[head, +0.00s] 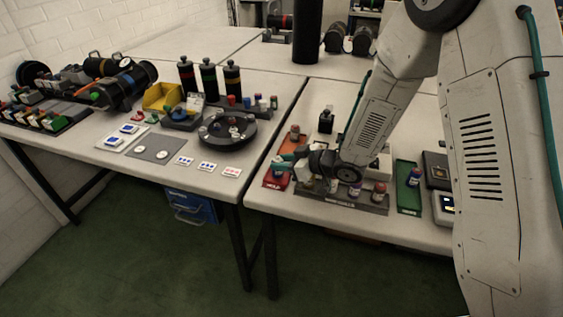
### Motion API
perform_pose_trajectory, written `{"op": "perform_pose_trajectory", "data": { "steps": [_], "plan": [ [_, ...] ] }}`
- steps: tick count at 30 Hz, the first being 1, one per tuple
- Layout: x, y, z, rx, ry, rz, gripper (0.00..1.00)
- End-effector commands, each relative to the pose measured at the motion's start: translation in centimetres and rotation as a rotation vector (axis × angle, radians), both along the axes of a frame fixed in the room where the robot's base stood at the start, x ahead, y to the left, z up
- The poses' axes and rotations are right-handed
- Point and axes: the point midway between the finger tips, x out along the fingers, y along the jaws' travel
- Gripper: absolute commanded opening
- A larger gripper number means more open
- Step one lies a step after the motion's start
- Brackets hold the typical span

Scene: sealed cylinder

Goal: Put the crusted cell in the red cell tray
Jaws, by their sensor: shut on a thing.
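The red cell tray (270,183) lies near the front left corner of the right table. My gripper (284,165) reaches leftward over this tray and is shut on a small cell (278,171). The cell looks upright, at or just above the tray; I cannot tell whether it touches the floor of the tray. Its surface is too small in the picture to make out any crust. My wrist and arm hide part of the table behind the gripper.
A grey rack (345,203) with several cells stands just right of the red tray. An orange tray (287,146) lies behind it, and a green tray (408,202) with a cell lies farther right. A black bottle (326,122) stands behind. A gap separates the left table.

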Motion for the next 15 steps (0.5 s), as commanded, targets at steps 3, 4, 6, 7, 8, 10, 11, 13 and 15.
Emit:
{"op": "perform_pose_trajectory", "data": {
  "steps": [3, 4, 6, 7, 8, 10, 11, 13, 15],
  "plan": [
    [-0.05, 0.11, -0.38, 0.0, 0.001, 0.002, 0.06],
    [-0.05, 0.13, -0.36, 0.0, 0.0, 0.002, 0.35],
    [-0.06, 0.17, -0.34, 0.0, 0.0, 0.003, 0.52],
    [-0.07, 0.18, -0.34, -0.001, 0.001, 0.003, 0.52],
    [-0.07, 0.2, -0.34, -0.001, 0.001, 0.003, 0.52],
    [-0.08, 0.21, -0.34, -0.001, 0.001, 0.003, 0.52],
    [-0.08, 0.23, -0.34, -0.001, 0.001, 0.003, 0.52],
    [-0.09, 0.25, -0.34, -0.001, 0.001, 0.003, 0.52],
    [-0.09, 0.25, -0.19, 0.0, 0.0, 0.003, 0.52]
  ]
}}
